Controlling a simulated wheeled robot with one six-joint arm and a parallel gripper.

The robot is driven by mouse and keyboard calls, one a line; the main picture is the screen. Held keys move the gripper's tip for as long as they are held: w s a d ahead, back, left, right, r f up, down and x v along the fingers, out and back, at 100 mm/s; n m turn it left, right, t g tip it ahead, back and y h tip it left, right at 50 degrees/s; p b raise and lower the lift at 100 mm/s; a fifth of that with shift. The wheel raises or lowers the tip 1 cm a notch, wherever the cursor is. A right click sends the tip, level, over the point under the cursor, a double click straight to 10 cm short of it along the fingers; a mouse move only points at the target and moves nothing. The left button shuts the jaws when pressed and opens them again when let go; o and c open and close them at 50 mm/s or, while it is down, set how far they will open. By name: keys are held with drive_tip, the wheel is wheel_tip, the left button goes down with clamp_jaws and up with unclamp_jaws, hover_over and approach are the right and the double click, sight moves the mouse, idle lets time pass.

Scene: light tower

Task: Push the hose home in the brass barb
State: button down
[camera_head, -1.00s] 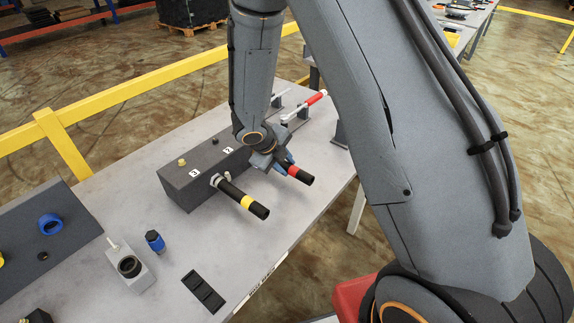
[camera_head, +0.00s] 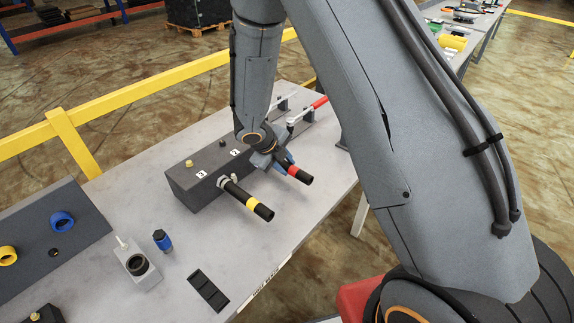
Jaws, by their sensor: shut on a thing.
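My gripper (camera_head: 275,159) is shut on a black hose (camera_head: 306,178) with a red band, beside the front face of the dark grey block (camera_head: 195,192). The hose's free end points right and towards the front of the table. Its other end, and whatever barb it meets, are hidden behind my gripper, so I cannot tell how far on it sits. A second black hose (camera_head: 240,196) with a yellow band joins a pale metal fitting on the block, left of my gripper. A small brass-coloured fitting (camera_head: 189,163) stands on top of the block.
A grey holder (camera_head: 139,268) with a black ring and a blue-capped piece (camera_head: 161,240) stand on the table. A dark panel (camera_head: 85,230) with blue and yellow rings is at left. A black tray (camera_head: 208,290) lies near the front edge. Red-and-white handles (camera_head: 308,111) stand behind my gripper.

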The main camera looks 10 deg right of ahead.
drive_tip(key=c, duration=1.4)
unclamp_jaws()
drive_tip(key=shift+o, duration=0.2)
drive_tip(key=shift+a+r, duration=0.1)
drive_tip(key=b+v, duration=0.2)
drive_tip(key=v, duration=0.6)
drive_tip(key=s+d+n+g+y+b, duration=0.1)
drive_tip(key=s+d+n+y+b, duration=0.1)
drive_tip(key=s+n, duration=0.6)
drive_tip(key=s+d+n+g+y+b, duration=0.1)
drive_tip(key=s+d+n+y+b, duration=0.2)
drive_tip(key=s+n, duration=0.6)
drive_tip(key=d+n+b, duration=0.2)
drive_tip(key=n+b, duration=0.1)
drive_tip(key=n, duration=0.8)
drive_tip(key=shift+s+f+n+b, duration=0.15)
drive_tip(key=shift+f+n+b, duration=0.15)
drive_tip(key=shift+f+n, duration=0.1)
